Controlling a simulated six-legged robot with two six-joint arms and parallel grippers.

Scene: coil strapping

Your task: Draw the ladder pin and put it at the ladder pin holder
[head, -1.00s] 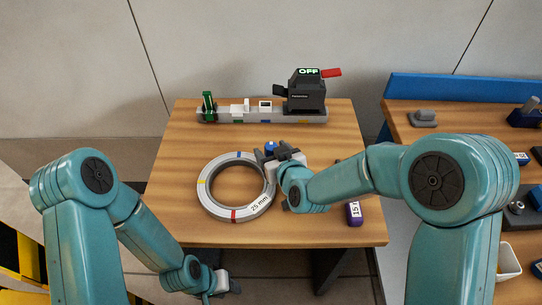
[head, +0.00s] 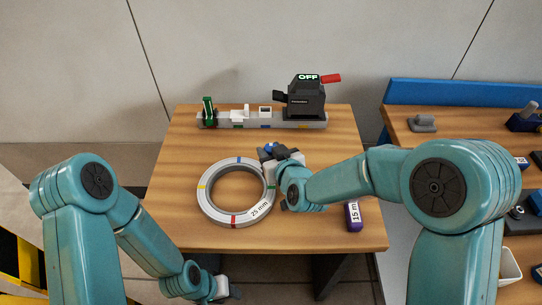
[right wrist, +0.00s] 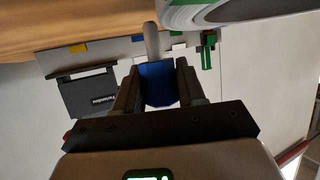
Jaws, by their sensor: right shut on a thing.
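My right gripper (head: 268,153) is shut on a blue-handled pin (head: 271,147), taken here as the ladder pin. In the right wrist view the blue handle (right wrist: 158,84) sits between the two fingers, and a grey shaft sticks out beyond it. In the head view the gripper is just right of the coil's upper right rim, and most of the pin is hidden by the gripper. I cannot tell for sure which thing is the ladder pin holder. My left gripper (head: 226,290) hangs low before the table's front edge; its jaws are too small to read.
A grey ring coil (head: 212,206) marked 25 mm lies on the wooden table (head: 175,235). A purple 15 m block (head: 353,217) lies at right. Behind stand a rail with a green clamp (head: 208,112) and a black strapping machine (head: 305,99). A side bench holds a dark blue block (head: 523,121).

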